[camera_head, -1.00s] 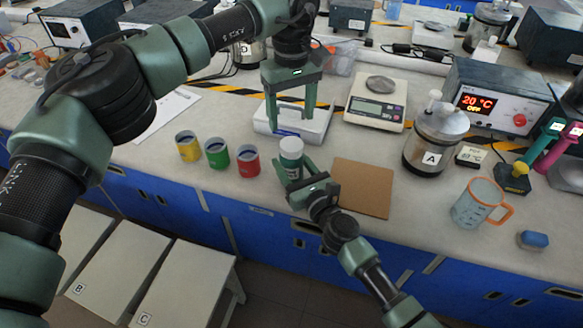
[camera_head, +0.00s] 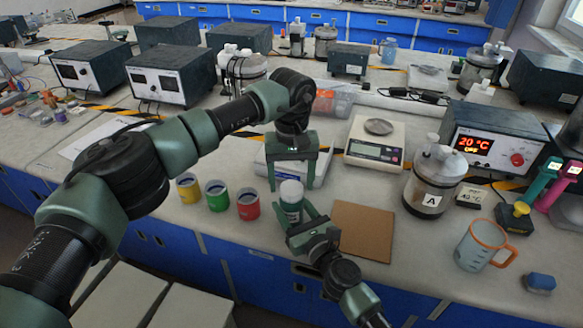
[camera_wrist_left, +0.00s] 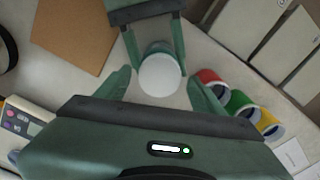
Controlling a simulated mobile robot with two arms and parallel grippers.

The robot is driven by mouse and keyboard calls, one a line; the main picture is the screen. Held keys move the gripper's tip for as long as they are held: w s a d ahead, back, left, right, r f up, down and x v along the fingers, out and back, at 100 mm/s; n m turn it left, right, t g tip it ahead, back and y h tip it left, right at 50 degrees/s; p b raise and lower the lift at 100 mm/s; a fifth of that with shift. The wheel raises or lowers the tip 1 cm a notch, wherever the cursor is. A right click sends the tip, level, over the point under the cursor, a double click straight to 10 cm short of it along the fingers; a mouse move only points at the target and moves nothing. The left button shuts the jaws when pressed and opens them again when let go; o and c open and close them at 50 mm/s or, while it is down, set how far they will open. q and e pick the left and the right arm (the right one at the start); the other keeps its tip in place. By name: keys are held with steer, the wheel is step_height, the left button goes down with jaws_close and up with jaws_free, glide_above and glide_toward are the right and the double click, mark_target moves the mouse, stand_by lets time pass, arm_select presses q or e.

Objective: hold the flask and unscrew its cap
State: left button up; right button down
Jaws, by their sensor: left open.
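The flask (camera_head: 291,207) is a small green container with a white cap (camera_head: 291,188), upright near the bench's front edge. My right gripper (camera_head: 298,216) reaches it from the front, its fingers against both sides of the body. My left gripper (camera_head: 288,180) points down from above, open, its fingers on either side of the cap. In the left wrist view the round white cap (camera_wrist_left: 160,75) lies between the spread left fingers (camera_wrist_left: 161,92), with a gap on each side. The lower flask is partly hidden by the right fingers.
Yellow (camera_head: 188,187), green (camera_head: 216,195) and red (camera_head: 247,204) cups stand left of the flask. A brown board (camera_head: 362,232) lies to the right. A scale (camera_head: 375,146) and jar A (camera_head: 428,185) stand behind it. A beaker (camera_head: 480,245) stands far right.

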arm_select(q)
steer(key=shift+f, duration=0.6)
